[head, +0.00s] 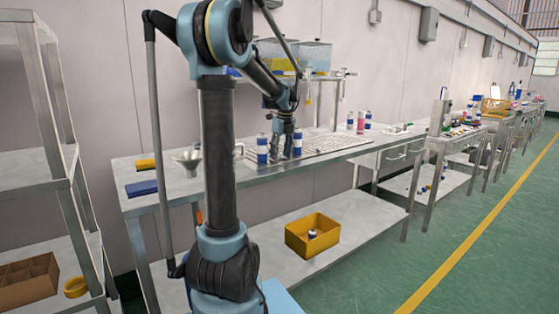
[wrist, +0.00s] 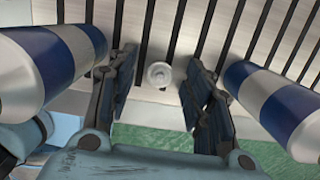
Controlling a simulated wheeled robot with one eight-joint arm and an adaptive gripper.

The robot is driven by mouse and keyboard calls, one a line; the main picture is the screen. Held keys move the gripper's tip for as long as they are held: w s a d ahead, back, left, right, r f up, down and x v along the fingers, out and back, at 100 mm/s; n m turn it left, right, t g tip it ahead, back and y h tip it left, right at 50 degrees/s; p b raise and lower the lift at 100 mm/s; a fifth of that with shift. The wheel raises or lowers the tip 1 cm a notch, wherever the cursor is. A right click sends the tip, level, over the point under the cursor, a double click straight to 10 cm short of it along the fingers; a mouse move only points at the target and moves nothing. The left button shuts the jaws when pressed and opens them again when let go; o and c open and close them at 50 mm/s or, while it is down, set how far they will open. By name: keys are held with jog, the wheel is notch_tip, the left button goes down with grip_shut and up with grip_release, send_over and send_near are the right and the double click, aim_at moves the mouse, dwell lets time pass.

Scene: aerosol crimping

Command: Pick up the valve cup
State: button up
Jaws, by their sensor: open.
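The valve cup (wrist: 159,75) is a small round pale metal piece in the wrist view. It lies on or at the edge of the slatted rack, between my gripper's two fingers and a little beyond their tips. My gripper (wrist: 158,85) is open and empty, with one dark finger on each side of the cup. In the head view my gripper (head: 284,138) reaches down at the rack on the bench. The valve cup cannot be made out in the head view.
A blue-and-white can (wrist: 48,65) stands close to the left finger and another blue-and-white can (wrist: 275,105) close to the right finger. The slatted rack (head: 335,144) spreads right along the bench. A metal funnel (head: 188,160) is left; a yellow bin (head: 300,244) sits on the lower shelf.

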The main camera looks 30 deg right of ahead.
jog(key=shift+c, duration=0.6)
jog(key=c, duration=0.7)
jog(key=shift+o, duration=0.2)
jog(key=shift+r, duration=0.1)
